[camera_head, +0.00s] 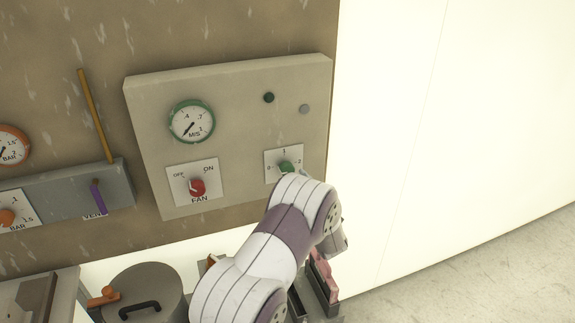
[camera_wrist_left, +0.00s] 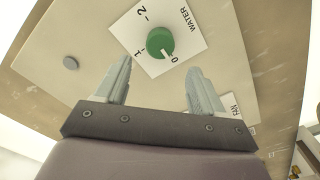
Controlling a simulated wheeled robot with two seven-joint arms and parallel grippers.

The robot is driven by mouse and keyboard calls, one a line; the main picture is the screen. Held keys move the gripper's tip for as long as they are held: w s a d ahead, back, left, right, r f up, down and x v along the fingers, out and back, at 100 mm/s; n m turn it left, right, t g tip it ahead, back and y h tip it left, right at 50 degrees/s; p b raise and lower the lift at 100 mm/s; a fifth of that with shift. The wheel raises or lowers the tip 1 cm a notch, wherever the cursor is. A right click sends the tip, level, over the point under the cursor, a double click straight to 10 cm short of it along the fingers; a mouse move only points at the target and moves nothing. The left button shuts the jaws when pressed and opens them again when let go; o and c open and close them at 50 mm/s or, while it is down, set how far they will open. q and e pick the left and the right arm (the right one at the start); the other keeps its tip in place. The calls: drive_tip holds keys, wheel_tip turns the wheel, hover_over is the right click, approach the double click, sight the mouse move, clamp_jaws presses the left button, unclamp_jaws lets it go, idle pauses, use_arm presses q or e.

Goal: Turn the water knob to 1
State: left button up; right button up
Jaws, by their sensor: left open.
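The green water knob (camera_head: 287,167) sits on a white plate (camera_head: 271,177) marked 0, 1 and 2, at the lower right of the grey panel. My left arm covers part of the plate in the head view. In the left wrist view the knob (camera_wrist_left: 160,42) is clear and its white pointer is at the 0 mark. My left gripper (camera_wrist_left: 160,66) is open and empty. Its two fingers point at the panel on either side of the knob's line, with the knob just beyond the tips; contact is not visible. My right gripper is not in view.
A red fan knob (camera_head: 197,187) and a green-rimmed gauge (camera_head: 191,121) are on the same panel (camera_head: 235,110). A purple lever (camera_head: 97,197) and an orange rod (camera_head: 95,115) are further left. A lidded grey drum (camera_head: 145,290) stands below. The white wall at right is clear.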

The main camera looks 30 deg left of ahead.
sight(286, 167)
use_arm(q)
drive_tip(key=shift+p+x, duration=0.9)
drive_tip(key=shift+x, duration=3.05)
drive_tip(key=shift+w+d+f, duration=0.1)
drive_tip(key=shift+w+d, duration=0.05)
drive_tip(key=shift+w, duration=0.05)
drive_tip(key=c, duration=1.1)
